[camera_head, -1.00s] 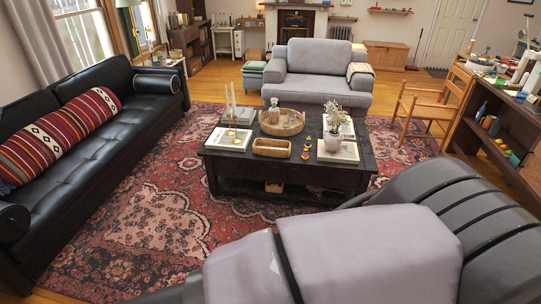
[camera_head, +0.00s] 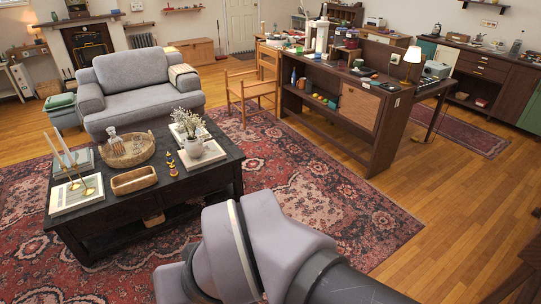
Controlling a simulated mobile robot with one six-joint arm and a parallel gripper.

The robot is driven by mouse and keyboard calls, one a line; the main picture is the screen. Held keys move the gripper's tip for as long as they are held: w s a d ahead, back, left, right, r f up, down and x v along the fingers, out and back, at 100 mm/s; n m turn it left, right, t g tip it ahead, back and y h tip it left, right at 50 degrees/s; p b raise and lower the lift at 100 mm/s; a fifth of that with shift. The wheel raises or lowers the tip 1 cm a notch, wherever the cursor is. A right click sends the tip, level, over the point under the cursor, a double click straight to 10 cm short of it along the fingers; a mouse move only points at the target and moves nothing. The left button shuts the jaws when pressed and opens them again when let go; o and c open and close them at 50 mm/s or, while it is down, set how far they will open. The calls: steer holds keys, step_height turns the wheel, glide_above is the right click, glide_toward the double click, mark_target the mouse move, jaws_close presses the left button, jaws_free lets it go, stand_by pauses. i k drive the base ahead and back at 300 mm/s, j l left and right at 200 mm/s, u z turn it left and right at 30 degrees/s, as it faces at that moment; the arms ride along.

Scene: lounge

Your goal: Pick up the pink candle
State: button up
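Two tall, thin, pale candles stand in brass holders at the left end of the dark coffee table (camera_head: 185,180), over a white book (camera_head: 72,196). One is the candle (camera_head: 66,148); the other (camera_head: 54,152) stands just left of it. At this size I cannot tell whether either is pink, and no clearly pink candle shows elsewhere. My gripper is out of view; only grey links of my arm show at the bottom of the picture, nearer than the table.
The table also holds a woven basket (camera_head: 128,161), a wooden tray (camera_head: 133,183) and a white flower vase (camera_head: 194,148). A grey armchair (camera_head: 135,72) stands behind it. A wooden chair (camera_head: 250,92) and dark desk (camera_head: 335,125) stand right. The rug (camera_head: 350,220) front right is clear.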

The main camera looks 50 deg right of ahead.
mark_target(174, 174)
steer(key=z, duration=0.55)
steer(key=i+j+z, duration=0.2)
steer(key=i+j, duration=0.35)
steer(key=i, duration=0.55)
steer(key=i+j+z, duration=0.2)
steer(key=i+j, duration=0.55)
steer(key=i, duration=0.35)
steer(key=i+j+z, duration=0.15)
steer(key=i+j, duration=0.8)
steer(key=i+l, duration=0.05)
steer(key=i, duration=0.05)
